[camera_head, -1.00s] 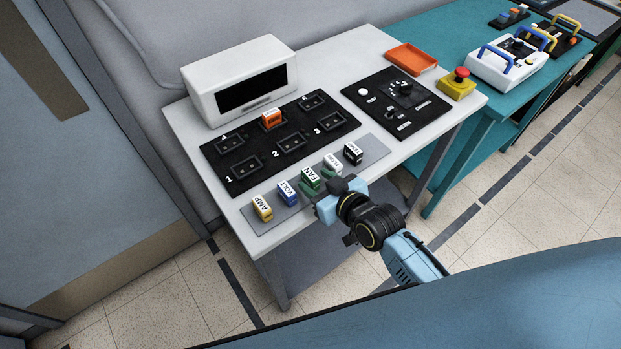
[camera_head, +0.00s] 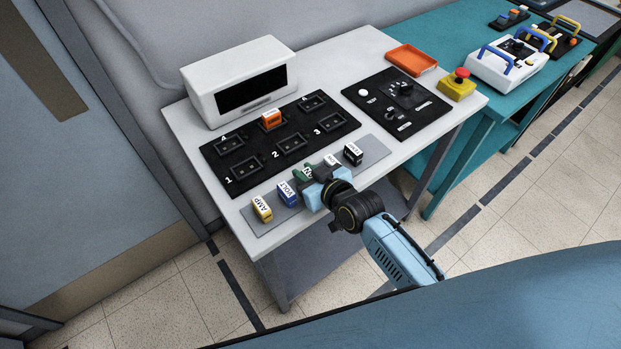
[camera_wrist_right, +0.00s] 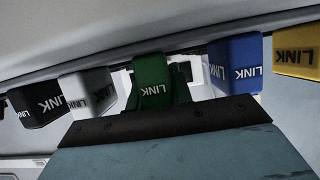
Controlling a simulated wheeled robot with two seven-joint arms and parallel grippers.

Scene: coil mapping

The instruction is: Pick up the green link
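The green link (camera_head: 306,172) stands in the row of links on the grey strip at the table's front, mostly covered by my right gripper (camera_head: 318,177) in the head view. In the right wrist view the green link (camera_wrist_right: 151,84) is straight ahead of the gripper, its label upside down. The dark fingers are close around or beside it. I cannot tell whether they touch or grip it. My left gripper is not in view.
The blue link (camera_head: 287,194) and white link (camera_head: 331,160) stand close on either side. A yellow link (camera_head: 262,209) and black link (camera_head: 353,153) are at the row's ends. Behind is the black socket panel (camera_head: 262,157), with an orange link (camera_head: 271,119) on it.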

